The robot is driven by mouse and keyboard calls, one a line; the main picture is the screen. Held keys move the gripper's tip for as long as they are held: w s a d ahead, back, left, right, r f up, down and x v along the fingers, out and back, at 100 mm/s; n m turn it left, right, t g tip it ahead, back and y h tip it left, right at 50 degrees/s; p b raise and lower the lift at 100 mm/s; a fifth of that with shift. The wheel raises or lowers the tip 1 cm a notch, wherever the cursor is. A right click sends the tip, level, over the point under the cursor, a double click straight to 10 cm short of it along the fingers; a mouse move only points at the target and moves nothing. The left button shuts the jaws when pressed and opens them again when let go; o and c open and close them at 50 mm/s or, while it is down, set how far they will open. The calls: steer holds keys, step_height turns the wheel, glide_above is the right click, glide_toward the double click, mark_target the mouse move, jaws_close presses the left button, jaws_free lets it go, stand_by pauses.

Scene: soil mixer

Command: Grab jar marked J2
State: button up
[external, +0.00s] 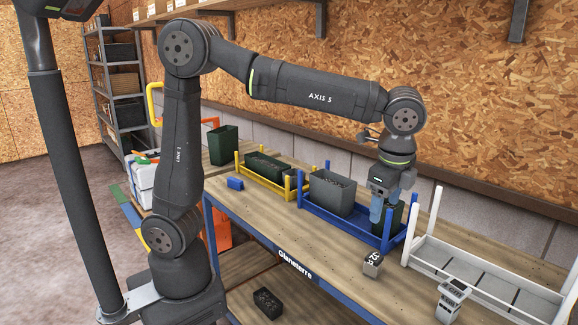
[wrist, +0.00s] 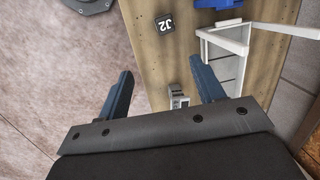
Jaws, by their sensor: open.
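A small jar (external: 372,264) stands on the wooden table in front of the blue rack. The jar is apart from the fingers.
A blue rack (external: 341,221) holds a grey bin (external: 332,192) and a dark green bin, partly hidden by my gripper. A white rack (external: 480,283) stands at right. A small grey device (external: 452,299) sits near the front edge. A yellow rack (external: 262,182) is farther left.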

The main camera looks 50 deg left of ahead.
steer(key=g+h, duration=0.1)
steer(key=g, duration=0.1)
glide_above(375, 256)
step_height(375, 256, down, 2)
steer(key=shift+n, duration=0.3)
steer(key=f, duration=1.1)
steer(key=shift+w+d+f, duration=0.25)
steer(key=shift+f, duration=0.1)
steer(key=shift+s+a+f, duration=0.15)
steer(key=shift+s+f, duration=0.05)
steer(key=shift+f, duration=1.2)
steer(key=shift+s+a+f, duration=0.1)
steer(key=shift+s+f, duration=0.05)
steer(key=shift+f, duration=1.25)
steer(key=c, duration=1.1)
steer(key=shift+r, duration=0.1)
